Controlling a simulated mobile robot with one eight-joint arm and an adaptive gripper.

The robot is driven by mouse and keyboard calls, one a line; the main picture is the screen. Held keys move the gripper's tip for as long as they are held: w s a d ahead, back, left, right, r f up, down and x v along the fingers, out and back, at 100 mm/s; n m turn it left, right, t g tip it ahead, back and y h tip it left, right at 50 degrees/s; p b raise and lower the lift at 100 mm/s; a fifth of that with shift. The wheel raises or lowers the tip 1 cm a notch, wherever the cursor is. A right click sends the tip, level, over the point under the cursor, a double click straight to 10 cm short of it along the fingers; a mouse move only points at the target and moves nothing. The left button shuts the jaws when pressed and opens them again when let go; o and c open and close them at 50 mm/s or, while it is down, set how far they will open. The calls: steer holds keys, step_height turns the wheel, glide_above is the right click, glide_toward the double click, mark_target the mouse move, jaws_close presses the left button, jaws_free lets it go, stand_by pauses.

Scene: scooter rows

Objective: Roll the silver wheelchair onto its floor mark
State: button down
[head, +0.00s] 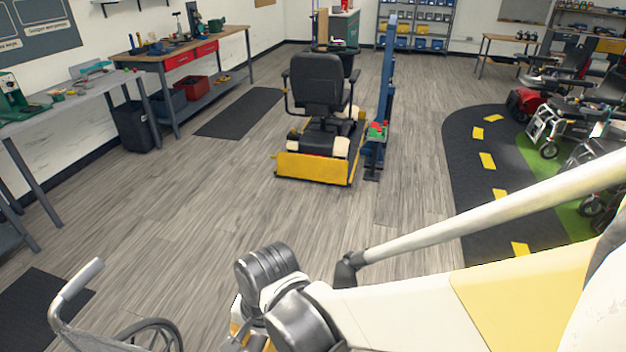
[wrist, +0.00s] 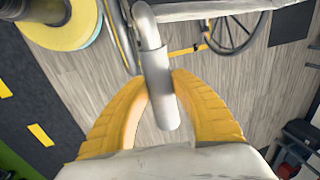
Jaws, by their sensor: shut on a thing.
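The silver wheelchair (head: 85,341) is at the bottom left of the head view, cut off by the frame edge. A bent push handle and part of a large spoked wheel show there. In the wrist view, its silver push handle (wrist: 157,75) stands between the yellow fingers of my gripper (wrist: 161,84), which is shut on it. The wheel (wrist: 236,35) shows beyond it, on the wood-look floor. In the head view my arm hides most of the gripper. I cannot pick out the wheelchair's floor mark in either view.
A black scooter on a yellow-edged platform (head: 313,168) stands ahead beside a blue post (head: 386,80). Workbenches (head: 190,52) line the left, with a dark mat (head: 240,112) alongside. A black track with yellow dashes (head: 470,190) and parked mobility aids are right. Floor between is clear.

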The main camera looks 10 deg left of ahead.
steer(key=c, duration=1.1)
jaws_free()
steer(key=shift+o, duration=0.2)
step_height(320, 180, up, 12)
steer(key=d, duration=0.2)
steer(key=shift+d, duration=0.2)
steer(key=shift+f, duration=0.1)
